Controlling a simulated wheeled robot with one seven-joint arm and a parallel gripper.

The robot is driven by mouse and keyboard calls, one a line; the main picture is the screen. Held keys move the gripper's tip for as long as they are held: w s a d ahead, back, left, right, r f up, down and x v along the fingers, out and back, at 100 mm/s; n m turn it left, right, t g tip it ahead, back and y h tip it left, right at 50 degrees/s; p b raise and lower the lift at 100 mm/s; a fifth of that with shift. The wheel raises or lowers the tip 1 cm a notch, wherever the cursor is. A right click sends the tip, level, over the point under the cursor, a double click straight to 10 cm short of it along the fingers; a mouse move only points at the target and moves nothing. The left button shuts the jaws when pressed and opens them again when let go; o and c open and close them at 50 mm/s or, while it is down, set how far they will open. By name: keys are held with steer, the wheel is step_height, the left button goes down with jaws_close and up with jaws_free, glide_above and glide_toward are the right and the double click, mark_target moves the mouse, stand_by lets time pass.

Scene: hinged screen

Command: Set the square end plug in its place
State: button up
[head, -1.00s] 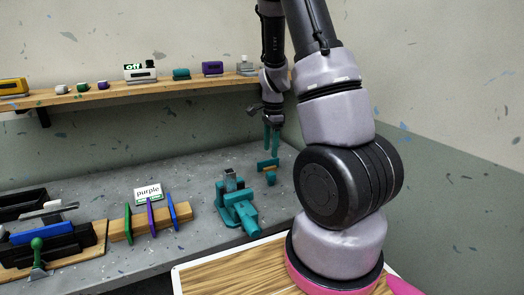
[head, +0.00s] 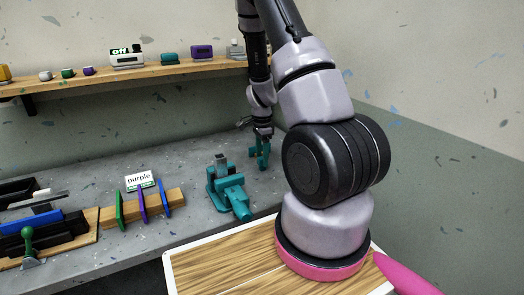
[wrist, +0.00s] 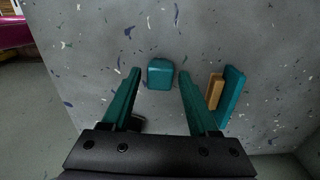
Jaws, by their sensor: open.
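A teal block with a square outline, likely the square end plug (wrist: 160,73), rests on the grey bench top in the wrist view. My gripper (head: 259,163) is open and low over the bench in the head view. In the wrist view its two teal fingers straddle the line of the block, with visible gaps on both sides. In the head view I cannot separate the block from the teal fingers. A teal clamp-like fixture (head: 228,192) with a grey piece on top stands to the left of my gripper. I cannot tell where the plug's place is.
A tan block (wrist: 214,92) against a teal plate (wrist: 233,95) stands close to the right finger in the wrist view. A wooden rack (head: 156,205) with coloured panels and a "purple" sign stands farther left. A wall shelf (head: 150,75) holds small items.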

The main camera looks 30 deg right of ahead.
jaws_close()
steer(key=shift+r, duration=2)
